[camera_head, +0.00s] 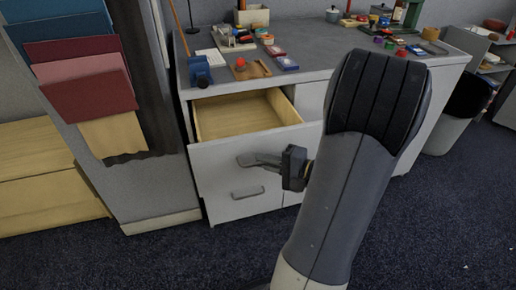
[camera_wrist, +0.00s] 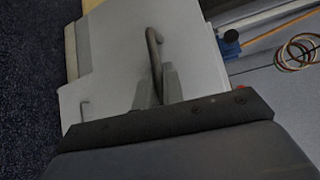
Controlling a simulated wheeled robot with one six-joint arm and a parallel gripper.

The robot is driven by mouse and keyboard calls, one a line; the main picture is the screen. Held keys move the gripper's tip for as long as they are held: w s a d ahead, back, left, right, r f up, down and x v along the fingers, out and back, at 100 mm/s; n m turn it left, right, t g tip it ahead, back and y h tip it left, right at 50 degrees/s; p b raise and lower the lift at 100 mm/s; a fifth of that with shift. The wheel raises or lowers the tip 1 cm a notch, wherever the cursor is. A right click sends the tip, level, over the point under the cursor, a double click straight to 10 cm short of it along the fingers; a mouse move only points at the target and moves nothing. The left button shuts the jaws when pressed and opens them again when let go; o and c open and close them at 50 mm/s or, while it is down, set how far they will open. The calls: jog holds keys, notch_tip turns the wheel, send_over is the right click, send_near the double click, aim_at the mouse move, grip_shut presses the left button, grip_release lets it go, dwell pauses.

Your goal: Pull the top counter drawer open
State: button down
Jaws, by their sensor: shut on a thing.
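The top counter drawer (camera_head: 215,158) has a pale front and a light wooden inside. It stands pulled out from the counter (camera_head: 320,48), and its interior shows empty. My gripper (camera_head: 250,160) is in front of the drawer front, shut at its handle. In the wrist view, the curved grey handle (camera_wrist: 152,42) rises beside the fingers of my gripper (camera_wrist: 163,84), which are shut on it. The fingers and arm hide most of the handle in the head view.
A lower drawer handle (camera_head: 248,193) is below. Small objects, including a blue block (camera_head: 199,72) and a wooden tray (camera_head: 250,70), lie on the counter. Dark carpet (camera_head: 170,255) in front is clear.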

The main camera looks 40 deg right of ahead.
jog(key=shift+s+a+b, duration=0.1)
jog(key=shift+s+a, duration=0.2)
jog(key=shift+s, duration=0.65)
jog(key=shift+s+a+b, duration=0.1)
jog(key=shift+s+a, duration=0.25)
jog(key=shift+s, duration=0.55)
jog(key=shift+s+a+b, duration=0.1)
jog(key=shift+s+a, duration=0.2)
jog(key=shift+s, duration=0.65)
jog(key=c, duration=1.5)
grip_release()
jog(key=p+v, duration=0.2)
jog(key=v, duration=0.9)
jog(key=shift+f, duration=0.1)
jog(key=shift+w, duration=0.15)
jog(key=shift+b+x, duration=0.95)
jog(key=shift+x, duration=4.5)
